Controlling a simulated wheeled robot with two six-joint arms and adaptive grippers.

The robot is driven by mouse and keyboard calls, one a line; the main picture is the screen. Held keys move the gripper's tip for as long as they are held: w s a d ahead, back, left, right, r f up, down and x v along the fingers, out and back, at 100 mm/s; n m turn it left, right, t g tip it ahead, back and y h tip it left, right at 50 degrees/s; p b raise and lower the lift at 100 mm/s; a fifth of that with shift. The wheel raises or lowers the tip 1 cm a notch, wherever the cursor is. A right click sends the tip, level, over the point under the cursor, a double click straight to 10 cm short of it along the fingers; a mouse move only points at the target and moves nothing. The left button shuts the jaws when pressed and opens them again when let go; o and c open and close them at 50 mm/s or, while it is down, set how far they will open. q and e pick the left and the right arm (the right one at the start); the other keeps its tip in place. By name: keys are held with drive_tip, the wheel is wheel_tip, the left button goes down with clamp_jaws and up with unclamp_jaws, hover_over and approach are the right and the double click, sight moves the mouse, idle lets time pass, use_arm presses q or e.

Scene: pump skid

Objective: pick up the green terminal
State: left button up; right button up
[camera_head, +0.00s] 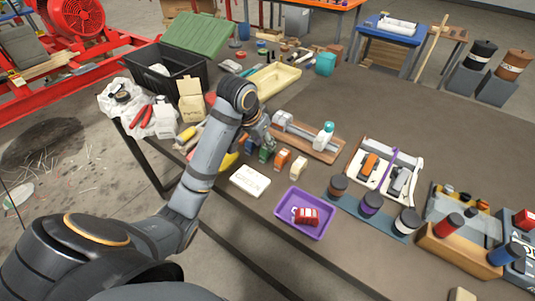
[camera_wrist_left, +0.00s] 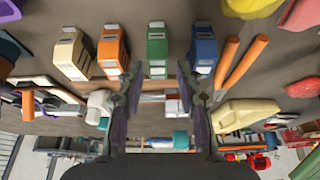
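The green terminal (camera_wrist_left: 157,46) stands in a row with a blue terminal (camera_wrist_left: 204,48), an orange terminal (camera_wrist_left: 112,48) and a cream terminal (camera_wrist_left: 72,54). In the head view the green terminal (camera_head: 265,154) is between the blue and orange ones, partly hidden by my left gripper. My left gripper (camera_wrist_left: 158,74) is open, with its two fingers apart and nothing between them. In the wrist view the green terminal lies just beyond the fingertips, between their lines. I cannot tell whether the fingers touch it. My right gripper is in neither view.
The neighbouring terminals stand close on both sides. A white labelled block (camera_head: 249,180) and a purple tray (camera_head: 304,213) holding a red item lie in front. A wooden board with a vise-like device (camera_head: 306,137) is behind.

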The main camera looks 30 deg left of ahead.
use_arm(q)
drive_tip(key=b+x, duration=0.2)
drive_tip(key=x, duration=0.1)
drive_tip(key=shift+d+f, duration=0.2)
drive_tip(key=shift+f, duration=0.1)
drive_tip(key=shift+w+f, duration=0.35)
drive_tip(key=shift+f, duration=0.05)
drive_tip(key=shift+w+f, duration=0.1)
drive_tip(key=shift+f, duration=0.1)
drive_tip(key=shift+r, duration=0.15)
drive_tip(key=shift+c, duration=0.3)
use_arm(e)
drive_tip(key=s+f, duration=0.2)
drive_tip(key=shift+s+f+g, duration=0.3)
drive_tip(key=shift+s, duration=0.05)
use_arm(q)
drive_tip(key=c, duration=0.5)
clamp_jaws()
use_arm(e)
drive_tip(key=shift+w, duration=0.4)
